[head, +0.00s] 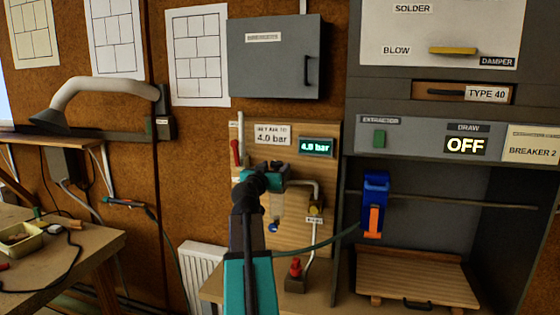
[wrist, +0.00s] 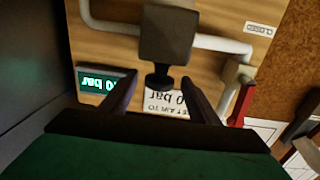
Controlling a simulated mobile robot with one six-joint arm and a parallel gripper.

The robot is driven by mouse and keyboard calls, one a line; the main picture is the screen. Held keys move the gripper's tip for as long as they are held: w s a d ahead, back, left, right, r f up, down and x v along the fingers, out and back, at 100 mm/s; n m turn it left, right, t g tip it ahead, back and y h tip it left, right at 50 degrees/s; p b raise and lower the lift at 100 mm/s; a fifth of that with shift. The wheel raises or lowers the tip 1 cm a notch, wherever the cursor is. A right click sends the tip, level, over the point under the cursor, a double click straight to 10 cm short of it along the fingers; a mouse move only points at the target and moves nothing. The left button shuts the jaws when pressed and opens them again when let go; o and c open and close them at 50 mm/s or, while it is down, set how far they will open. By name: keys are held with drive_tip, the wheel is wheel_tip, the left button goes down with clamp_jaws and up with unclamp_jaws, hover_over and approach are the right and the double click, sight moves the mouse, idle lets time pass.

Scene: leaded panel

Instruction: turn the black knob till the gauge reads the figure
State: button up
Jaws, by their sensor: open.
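The black knob (wrist: 160,77) hangs under a dark regulator block (wrist: 167,35) in the wrist view. My gripper (wrist: 160,80) is open, with one finger on each side of the knob and a visible gap to each. The green gauge display (head: 316,147) appears to read 4.0 bar. The white card (head: 272,135) beside it gives the figure 4.0 bar. The display (wrist: 104,80) and the card (wrist: 167,101) show upside down and partly covered in the wrist view.
A red-handled valve (head: 235,152) is at the board's left edge. A yellow fitting (head: 315,211) and a red-topped part (head: 295,268) are lower down. A blue and orange tool (head: 375,205) hangs to the right. A grey cabinet (head: 275,58) is above.

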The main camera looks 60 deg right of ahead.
sight(280, 162)
drive_tip(key=shift+w+d+p, duration=0.2)
drive_tip(key=shift+d+p, duration=0.35)
drive_tip(key=shift+d, duration=1.1)
drive_tip(key=shift+w+d+p, duration=0.2)
drive_tip(key=shift+d+p, duration=0.3)
drive_tip(key=shift+d, duration=1.1)
drive_tip(key=c, duration=1.1)
drive_tip(key=shift+o, duration=0.2)
drive_tip(key=shift+f, duration=0.1)
drive_tip(key=b, duration=0.2)
drive_tip(key=shift+g+b, duration=0.35)
drive_tip(key=shift+g, duration=0.05)
drive_tip(key=g+b, duration=0.1)
drive_tip(key=b, duration=0.2)
drive_tip(key=m+b, duration=0.1)
drive_tip(key=b, duration=0.3)
drive_tip(key=shift+s+m+g, duration=0.25)
drive_tip(key=shift+m+g, duration=0.05)
drive_tip(key=shift+g, duration=0.1)
drive_tip(key=o, duration=1.1)
drive_tip(key=shift+c, duration=0.2)
